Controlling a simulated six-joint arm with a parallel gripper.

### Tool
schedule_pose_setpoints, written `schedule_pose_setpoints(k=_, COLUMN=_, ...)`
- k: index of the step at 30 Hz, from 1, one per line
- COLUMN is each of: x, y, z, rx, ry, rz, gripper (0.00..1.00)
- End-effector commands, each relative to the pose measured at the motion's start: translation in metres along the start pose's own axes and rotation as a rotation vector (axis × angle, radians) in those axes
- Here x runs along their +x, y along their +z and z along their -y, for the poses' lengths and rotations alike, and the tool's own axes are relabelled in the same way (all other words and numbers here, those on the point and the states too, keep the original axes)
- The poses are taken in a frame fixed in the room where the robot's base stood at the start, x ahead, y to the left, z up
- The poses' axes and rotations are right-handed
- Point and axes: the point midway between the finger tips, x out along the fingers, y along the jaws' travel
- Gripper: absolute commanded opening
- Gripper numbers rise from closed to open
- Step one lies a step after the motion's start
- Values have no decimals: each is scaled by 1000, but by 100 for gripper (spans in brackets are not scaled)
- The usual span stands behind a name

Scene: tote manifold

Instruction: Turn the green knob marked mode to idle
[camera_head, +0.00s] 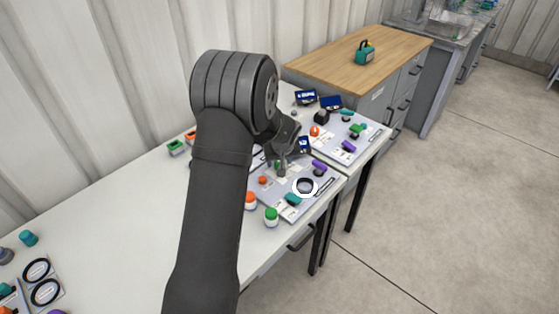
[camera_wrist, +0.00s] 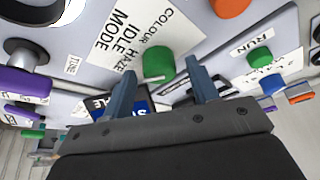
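The green mode knob (camera_wrist: 158,62) shows in the wrist view on a pale panel, next to a white label (camera_wrist: 128,40) with the words MODE, COLOUR, IDLE and HAZE. My gripper (camera_wrist: 160,66) is open, one finger on either side of the knob in the picture. I cannot tell whether the fingers touch it. No pointer mark on the knob can be made out. In the head view my gripper (camera_head: 283,166) is low over the nearer panel (camera_head: 268,195), and the arm hides part of that panel.
Near the mode knob are an orange knob (camera_wrist: 231,6), another green control (camera_wrist: 260,56) by a RUN label, and a purple handle (camera_wrist: 28,83). A green-capped jar (camera_head: 271,217) stands at the panel's front edge. A second panel (camera_head: 335,150) lies beyond.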

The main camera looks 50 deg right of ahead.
Motion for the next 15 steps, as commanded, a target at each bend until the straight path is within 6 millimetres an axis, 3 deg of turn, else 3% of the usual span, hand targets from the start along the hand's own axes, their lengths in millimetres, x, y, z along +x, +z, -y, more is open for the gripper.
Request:
schedule_pose_setpoints(k=1, x=0, y=0, z=0, rx=0, ry=0, rz=0, gripper=44)
schedule_pose_setpoints(k=6, x=0, y=0, z=0, rx=0, ry=0, rz=0, gripper=11)
schedule_pose_setpoints(k=15, x=0, y=0, z=0, rx=25, ry=9, rz=0, gripper=11)
